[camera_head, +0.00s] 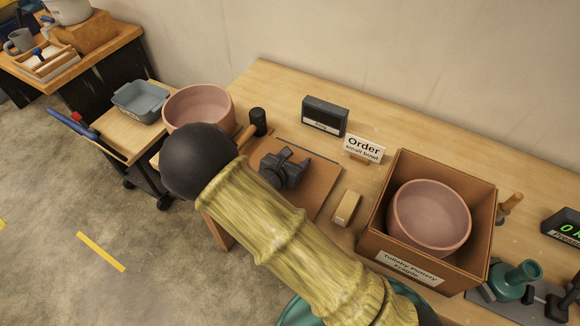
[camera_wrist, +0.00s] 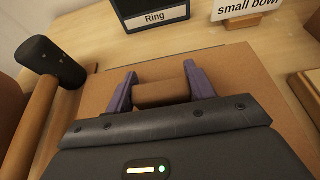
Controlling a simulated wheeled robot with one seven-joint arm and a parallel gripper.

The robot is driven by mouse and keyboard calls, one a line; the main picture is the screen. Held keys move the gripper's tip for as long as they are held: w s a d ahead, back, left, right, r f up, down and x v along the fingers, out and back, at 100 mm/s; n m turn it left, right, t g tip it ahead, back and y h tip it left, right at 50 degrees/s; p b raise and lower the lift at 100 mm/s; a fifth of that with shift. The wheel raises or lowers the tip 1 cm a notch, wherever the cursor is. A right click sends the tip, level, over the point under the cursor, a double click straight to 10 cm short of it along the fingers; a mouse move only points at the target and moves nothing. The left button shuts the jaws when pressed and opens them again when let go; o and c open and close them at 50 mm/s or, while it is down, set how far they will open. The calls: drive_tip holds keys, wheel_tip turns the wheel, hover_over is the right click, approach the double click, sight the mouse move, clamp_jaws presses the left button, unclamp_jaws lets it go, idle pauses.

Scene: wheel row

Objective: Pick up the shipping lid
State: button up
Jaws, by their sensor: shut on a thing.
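The shipping lid (camera_head: 318,182) is a flat brown panel at the left part of the workbench, partly covered by my arm and gripper in the head view. It fills the middle of the wrist view (camera_wrist: 235,72). My gripper (camera_head: 284,167) is over the lid. In the wrist view, its two purple-grey fingers (camera_wrist: 162,92) are shut on a brown block-like grip on the lid. I cannot tell whether the lid is touching the bench or slightly raised.
An open cardboard box (camera_head: 375,226) holding a pink bowl (camera_head: 430,217) stands to the right. A tan block (camera_head: 346,207), an order sign (camera_head: 364,150) and a dark ring box (camera_head: 325,116) are near. A black-headed mallet (camera_wrist: 50,62) lies at the left.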

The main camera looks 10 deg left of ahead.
wheel_tip(320, 180, up, 10)
drive_tip(key=shift+f, duration=0.1)
idle(0.4)
drive_tip(key=shift+w, duration=0.1)
idle(0.4)
